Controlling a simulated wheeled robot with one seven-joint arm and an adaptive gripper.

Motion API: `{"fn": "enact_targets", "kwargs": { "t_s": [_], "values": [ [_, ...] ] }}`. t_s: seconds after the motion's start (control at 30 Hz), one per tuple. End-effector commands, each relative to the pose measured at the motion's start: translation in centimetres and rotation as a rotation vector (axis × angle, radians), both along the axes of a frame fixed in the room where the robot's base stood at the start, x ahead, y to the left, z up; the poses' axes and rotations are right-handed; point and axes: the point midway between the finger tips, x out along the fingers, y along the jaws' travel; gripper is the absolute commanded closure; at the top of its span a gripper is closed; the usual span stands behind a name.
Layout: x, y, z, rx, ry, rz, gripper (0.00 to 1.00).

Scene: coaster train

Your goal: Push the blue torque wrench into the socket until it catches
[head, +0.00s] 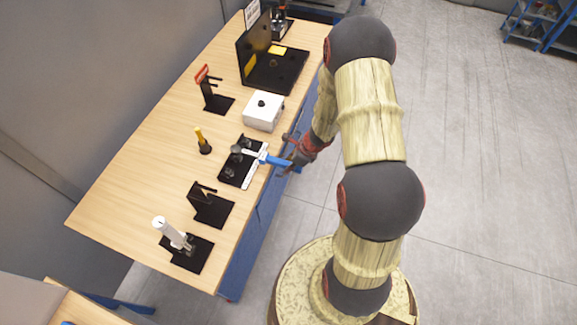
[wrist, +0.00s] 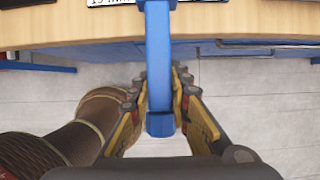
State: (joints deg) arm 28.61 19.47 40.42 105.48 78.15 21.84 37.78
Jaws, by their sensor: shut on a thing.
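The blue torque wrench (head: 278,161) lies roughly level at the front edge of the table. Its silver head end reaches left over a black plate (head: 230,174) that carries dark round parts, one of them a dark knob-like part (head: 237,149). I cannot tell which part is the socket or whether the wrench is in it. My gripper (head: 293,160) is shut on the blue handle, just off the table's front edge. In the wrist view the handle (wrist: 159,70) runs up between the two fingers (wrist: 161,100); the wrench's far end is out of frame.
A white box (head: 263,111) with a black knob stands behind the plate, and a yellow-handled tool (head: 202,138) stands to its left. Black stands (head: 211,205) and a white device (head: 172,232) are nearer. A black open case (head: 272,72) is farther back.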

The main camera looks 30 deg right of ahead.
Motion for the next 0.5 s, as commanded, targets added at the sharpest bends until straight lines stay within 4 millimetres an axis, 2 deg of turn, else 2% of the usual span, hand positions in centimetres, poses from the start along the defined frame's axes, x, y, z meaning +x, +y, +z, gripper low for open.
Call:
{"fn": "enact_targets", "kwargs": {
  "t_s": [0.5],
  "values": [
    [0.14,-0.03,-0.30,0.000,-0.002,0.001,1.00]
  ]
}}
